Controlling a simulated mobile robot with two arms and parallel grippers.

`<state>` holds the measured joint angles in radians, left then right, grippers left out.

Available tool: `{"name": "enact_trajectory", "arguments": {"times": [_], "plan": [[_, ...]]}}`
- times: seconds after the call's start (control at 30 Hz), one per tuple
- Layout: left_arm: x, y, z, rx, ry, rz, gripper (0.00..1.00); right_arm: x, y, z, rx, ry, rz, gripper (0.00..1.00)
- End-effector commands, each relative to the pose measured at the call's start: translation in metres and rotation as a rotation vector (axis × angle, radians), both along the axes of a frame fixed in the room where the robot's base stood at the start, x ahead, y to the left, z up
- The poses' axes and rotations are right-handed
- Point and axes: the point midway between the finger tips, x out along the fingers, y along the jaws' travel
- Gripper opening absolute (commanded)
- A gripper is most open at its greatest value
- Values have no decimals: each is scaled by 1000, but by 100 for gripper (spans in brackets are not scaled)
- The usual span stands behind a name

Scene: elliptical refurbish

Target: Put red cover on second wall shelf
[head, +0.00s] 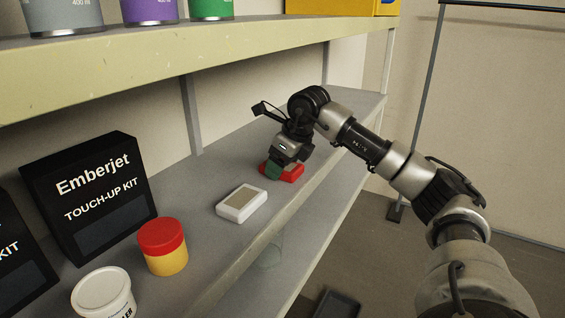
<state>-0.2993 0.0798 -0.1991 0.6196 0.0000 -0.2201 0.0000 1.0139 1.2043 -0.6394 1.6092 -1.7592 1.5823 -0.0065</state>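The red cover (292,173) is a low red piece on the grey middle shelf board (212,174), towards its far end. My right gripper (277,170) points down right at it, with a dark green piece at its tip in front of the red. The fingertips are too small and covered to show whether they grip the cover or only touch it. The cover appears to rest on or just above the board. My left gripper is not in view.
A white box-like device (242,204) lies just nearer than the cover. A red-lidded yellow jar (163,246), a white tub (103,293) and black touch-up kit boxes (90,195) stand nearer left. An upper shelf (200,55) with cans overhangs. Floor is open at right.

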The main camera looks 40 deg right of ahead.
Motion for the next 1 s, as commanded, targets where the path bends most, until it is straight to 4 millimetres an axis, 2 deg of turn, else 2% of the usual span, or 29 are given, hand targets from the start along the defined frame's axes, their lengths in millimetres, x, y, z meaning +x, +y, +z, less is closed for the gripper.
{"name": "enact_trajectory", "arguments": {"times": [0.03, 0.1, 0.13, 0.47, 0.8, 1.0], "plan": [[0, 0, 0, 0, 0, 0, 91, 0, 0, 0, 0, 1, 0, 79], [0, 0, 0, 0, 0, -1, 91, 0, 0, 0, 0, 1, 0, 90], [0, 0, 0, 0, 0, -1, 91, 0, 0, 0, 0, 1, 0, 91], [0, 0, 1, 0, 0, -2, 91, -1, -1, 6, 1, -2, 0, 91], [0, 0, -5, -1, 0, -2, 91, -21, -6, 57, 1, -4, 0, 91], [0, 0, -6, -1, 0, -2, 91, -27, -8, 71, 0, 0, -1, 91]]}}
